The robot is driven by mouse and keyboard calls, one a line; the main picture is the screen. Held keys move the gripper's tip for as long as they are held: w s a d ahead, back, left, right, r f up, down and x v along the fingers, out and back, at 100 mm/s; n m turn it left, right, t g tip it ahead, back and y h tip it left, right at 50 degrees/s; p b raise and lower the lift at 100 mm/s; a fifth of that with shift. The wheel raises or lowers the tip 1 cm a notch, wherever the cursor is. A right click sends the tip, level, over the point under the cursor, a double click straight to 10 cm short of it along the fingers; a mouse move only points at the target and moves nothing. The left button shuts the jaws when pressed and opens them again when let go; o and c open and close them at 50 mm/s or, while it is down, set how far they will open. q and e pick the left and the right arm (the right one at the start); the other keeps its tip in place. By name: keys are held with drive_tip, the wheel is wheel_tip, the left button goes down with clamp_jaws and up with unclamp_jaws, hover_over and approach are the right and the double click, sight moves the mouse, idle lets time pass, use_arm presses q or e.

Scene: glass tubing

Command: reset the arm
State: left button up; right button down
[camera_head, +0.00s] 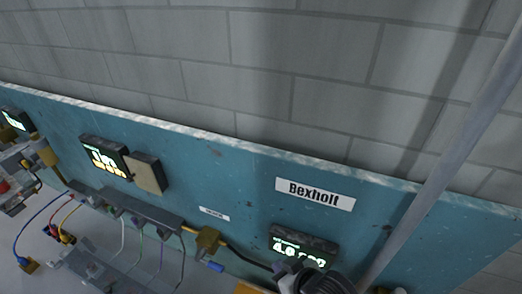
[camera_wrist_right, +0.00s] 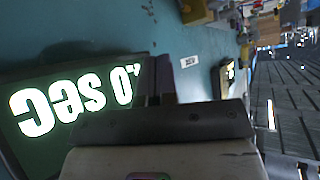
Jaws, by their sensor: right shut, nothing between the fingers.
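My right gripper (camera_wrist_right: 158,75) shows in the right wrist view as a dark palm bar with its narrow fingers together and nothing between them. It points along the teal panel, beside a lit display (camera_wrist_right: 70,108) whose text appears upside down. In the head view, dark ribbed parts at the bottom edge, in front of the lower display (camera_head: 300,248), seem to belong to my right arm. My left gripper is in neither view. No glass tubing can be made out.
The teal panel (camera_head: 240,180) carries a "Bexholt" label (camera_head: 315,195), another display (camera_head: 104,157) and a beige box (camera_head: 147,173). Coloured cables (camera_head: 62,218) and brackets crowd the lower left. A grey brick wall (camera_head: 250,70) stands behind. A grey pole (camera_head: 440,165) slants across the right.

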drive_tip(key=s+d+m+h+p, duration=0.25)
drive_tip(key=s+d+h, duration=0.4)
drive_tip(key=d, duration=0.65)
drive_tip(key=s+d+f+m+g+p, duration=0.1)
drive_tip(key=s+d+f+g, duration=0.1)
drive_tip(key=s+f, duration=0.3)
drive_tip(key=s+d+f+m+g+p, duration=0.1)
drive_tip(key=s+f, duration=0.4)
drive_tip(key=s, duration=0.9)
drive_tip(key=shift+s+d+g, duration=0.25)
drive_tip(key=shift+d+g, duration=0.15)
drive_tip(key=shift+g, duration=0.3)
drive_tip(key=shift+m, duration=0.25)
